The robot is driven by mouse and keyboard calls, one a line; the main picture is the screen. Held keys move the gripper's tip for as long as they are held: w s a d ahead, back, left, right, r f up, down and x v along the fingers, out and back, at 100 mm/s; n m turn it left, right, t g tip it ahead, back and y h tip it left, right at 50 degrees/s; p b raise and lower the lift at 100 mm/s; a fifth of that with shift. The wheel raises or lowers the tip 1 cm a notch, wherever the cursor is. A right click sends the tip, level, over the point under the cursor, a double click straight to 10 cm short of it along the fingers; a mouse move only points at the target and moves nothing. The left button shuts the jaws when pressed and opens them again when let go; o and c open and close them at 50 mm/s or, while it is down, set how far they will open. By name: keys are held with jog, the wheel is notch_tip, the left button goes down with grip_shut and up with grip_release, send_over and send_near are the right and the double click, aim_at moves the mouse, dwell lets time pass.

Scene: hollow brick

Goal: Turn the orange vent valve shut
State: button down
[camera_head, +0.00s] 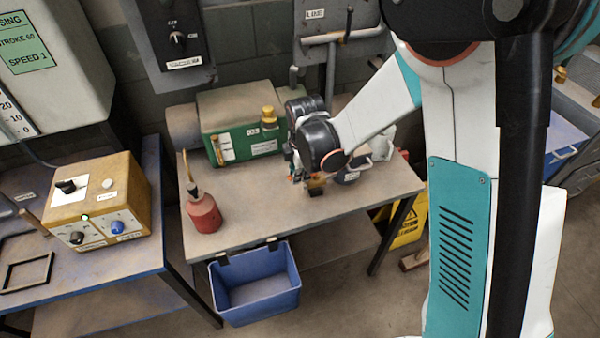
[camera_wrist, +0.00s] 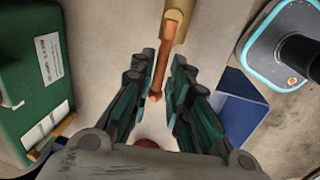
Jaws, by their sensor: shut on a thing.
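The orange vent valve shows in the wrist view as a thin orange-brown lever (camera_wrist: 160,62) running out of a tan-yellow body (camera_wrist: 176,14). My gripper (camera_wrist: 158,98) has its teal-and-grey fingers on either side of the lever's end, and is shut on it. In the head view my gripper (camera_head: 307,180) is low over the right half of the workbench, mostly hidden behind my own wrist. A small tan-brown part (camera_head: 316,186), probably the valve body, shows just below it. The lever itself is hard to make out there.
A red oil can (camera_head: 203,213) stands left. A dark labelled object (camera_head: 350,172) is close right of my gripper. A blue bin (camera_head: 256,288) hangs at the front edge.

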jog(key=shift+w, duration=0.1)
jog(key=c, duration=1.7)
grip_release()
jog(key=r, duration=0.4)
jog(key=s+r, duration=0.1)
jog(key=r, duration=0.3)
jog(key=s+r, duration=0.1)
jog(key=r, duration=0.2)
jog(key=shift+s+d+r, duration=0.15)
jog(key=shift+d+r, duration=0.1)
jog(key=shift+r, duration=0.15)
